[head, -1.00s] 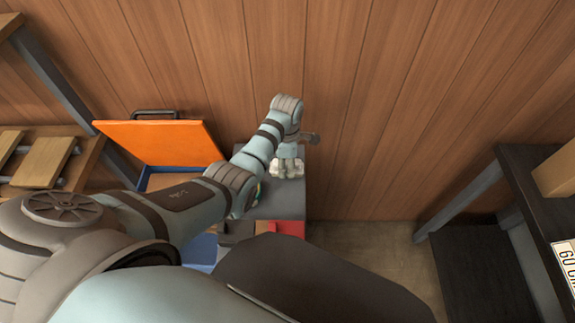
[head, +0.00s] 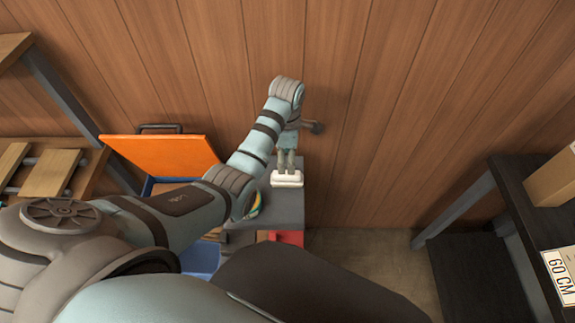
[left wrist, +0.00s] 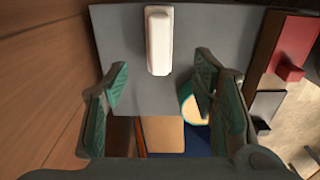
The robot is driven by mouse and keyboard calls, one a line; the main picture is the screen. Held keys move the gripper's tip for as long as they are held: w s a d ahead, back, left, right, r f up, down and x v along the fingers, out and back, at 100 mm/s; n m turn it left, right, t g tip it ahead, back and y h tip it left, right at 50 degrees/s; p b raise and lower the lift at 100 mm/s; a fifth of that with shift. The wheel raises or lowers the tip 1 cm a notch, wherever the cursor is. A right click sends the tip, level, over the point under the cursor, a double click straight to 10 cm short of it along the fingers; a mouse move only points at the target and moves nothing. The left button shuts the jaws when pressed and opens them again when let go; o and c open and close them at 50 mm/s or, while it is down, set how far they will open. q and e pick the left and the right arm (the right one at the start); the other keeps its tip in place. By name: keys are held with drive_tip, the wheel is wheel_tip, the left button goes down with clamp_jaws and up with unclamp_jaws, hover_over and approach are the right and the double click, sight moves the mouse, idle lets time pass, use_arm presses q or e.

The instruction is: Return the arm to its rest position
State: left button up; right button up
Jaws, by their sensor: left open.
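My left arm reaches from the left over a grey cabinet top (head: 270,210). My left gripper (head: 286,170) is open, pointing down at a small white block-like object (head: 287,180) on that top. The white object (left wrist: 158,42) lies there beyond the fingertips, apart from both fingers. My right gripper is not in view.
A blue box with a raised orange lid (head: 165,155) stands left of the cabinet. A roll-like item (left wrist: 195,108) sits by the cabinet top's edge. Red drawers (head: 288,237) are below. A dark shelf (head: 520,200) stands at right; a wooden wall is behind.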

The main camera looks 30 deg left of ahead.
use_arm(q)
wheel_tip(320, 180, up, 3)
drive_tip(key=shift+f, duration=0.2)
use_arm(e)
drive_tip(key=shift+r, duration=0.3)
